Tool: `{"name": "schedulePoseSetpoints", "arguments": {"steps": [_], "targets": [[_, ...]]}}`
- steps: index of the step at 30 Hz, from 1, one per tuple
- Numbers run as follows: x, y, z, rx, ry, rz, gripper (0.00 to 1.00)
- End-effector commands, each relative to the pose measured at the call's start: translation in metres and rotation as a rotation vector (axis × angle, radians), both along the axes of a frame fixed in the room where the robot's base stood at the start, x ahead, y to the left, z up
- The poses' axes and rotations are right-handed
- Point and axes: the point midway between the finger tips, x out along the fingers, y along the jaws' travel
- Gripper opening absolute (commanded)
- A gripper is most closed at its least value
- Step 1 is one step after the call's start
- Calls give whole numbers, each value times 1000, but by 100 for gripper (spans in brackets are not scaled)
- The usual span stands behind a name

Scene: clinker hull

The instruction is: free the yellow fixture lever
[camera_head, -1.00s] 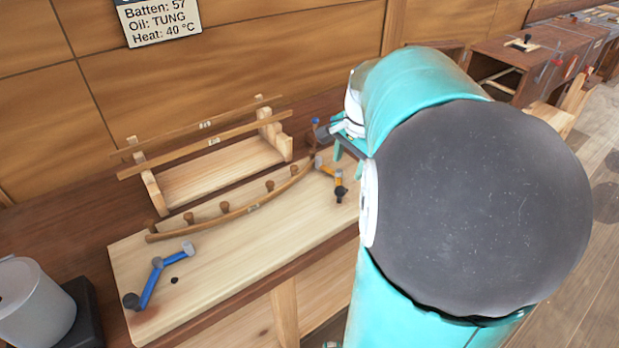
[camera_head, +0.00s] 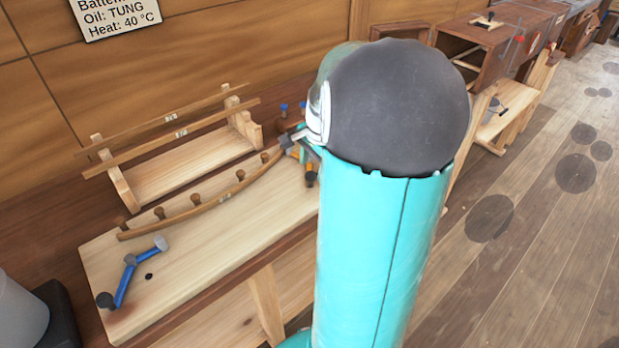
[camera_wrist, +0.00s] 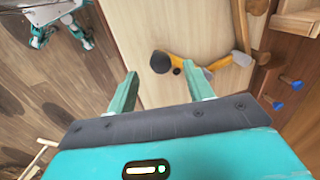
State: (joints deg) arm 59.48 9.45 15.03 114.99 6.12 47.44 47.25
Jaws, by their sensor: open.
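The yellow fixture lever (camera_wrist: 187,68) lies on the pale board (camera_wrist: 160,22) in the wrist view, with a black knob at one end and a grey pad at the other by the curved wooden batten. In the head view only a small part of the yellow lever (camera_head: 310,168) shows beside my arm. My gripper (camera_wrist: 168,82) is open, its two teal fingers apart and empty, with the lever showing ahead of and between them. How far the fingertips are above the lever is unclear. In the head view my gripper (camera_head: 302,145) is largely hidden by my arm.
A blue lever (camera_head: 130,268) sits at the board's left end. The curved batten (camera_head: 210,205) runs along pegs on the board. Behind it stands a wooden rack (camera_head: 180,165) holding strips. Blue-topped pegs (camera_wrist: 284,92) stand right of the board.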

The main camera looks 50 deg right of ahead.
Motion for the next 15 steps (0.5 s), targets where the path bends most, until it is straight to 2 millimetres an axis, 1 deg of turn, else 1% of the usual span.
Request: {"name": "schedulePoseSetpoints", "arguments": {"steps": [1,6,10,15], "targets": [[2,0,-11,3,2,1,52],[8,0,-40,3,2,3,52],[11,0,-53,1,1,5,52],[12,0,-58,-1,0,5,52]]}}
